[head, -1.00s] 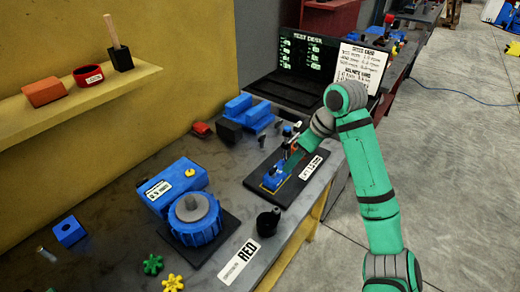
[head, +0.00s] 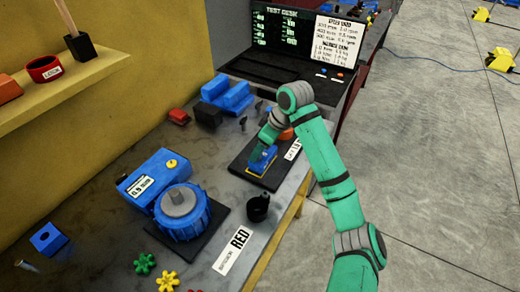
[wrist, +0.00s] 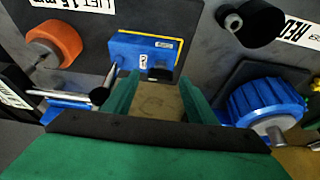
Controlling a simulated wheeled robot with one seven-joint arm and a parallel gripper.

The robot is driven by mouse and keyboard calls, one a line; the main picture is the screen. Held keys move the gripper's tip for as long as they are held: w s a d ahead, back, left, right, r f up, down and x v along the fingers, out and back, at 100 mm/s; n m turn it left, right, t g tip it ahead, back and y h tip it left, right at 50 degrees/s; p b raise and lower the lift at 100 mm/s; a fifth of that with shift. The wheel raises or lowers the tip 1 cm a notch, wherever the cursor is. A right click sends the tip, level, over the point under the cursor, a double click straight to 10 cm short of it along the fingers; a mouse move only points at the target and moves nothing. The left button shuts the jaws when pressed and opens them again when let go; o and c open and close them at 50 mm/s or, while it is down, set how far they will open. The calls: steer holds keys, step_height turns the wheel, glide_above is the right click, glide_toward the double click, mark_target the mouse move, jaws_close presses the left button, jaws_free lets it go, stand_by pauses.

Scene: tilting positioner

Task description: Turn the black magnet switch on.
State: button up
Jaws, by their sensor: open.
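The blue block with a yellow edge (head: 262,158) stands on a black plate on the bench. In the wrist view the blue block (wrist: 125,50) lies just beyond my fingertips. A small dark part (wrist: 160,73), which looks like the black switch, shows on its near face beside a small white label. My gripper (wrist: 158,79) is open and empty, with its two green fingers either side of that dark part in the picture. I cannot tell whether they touch it or which way the switch is set. In the head view my arm partly hides the area.
Near the fingers are an orange knob (wrist: 55,45) with a metal rod, a black cup (head: 258,208) and a blue ribbed motor (head: 182,212). A black test desk (head: 300,45) stands behind. The bench left of the motor has some bare room.

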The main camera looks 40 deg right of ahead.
steer(key=shift+w+f, duration=0.15)
steer(key=shift+f, duration=0.3)
steer(key=c, duration=1.1)
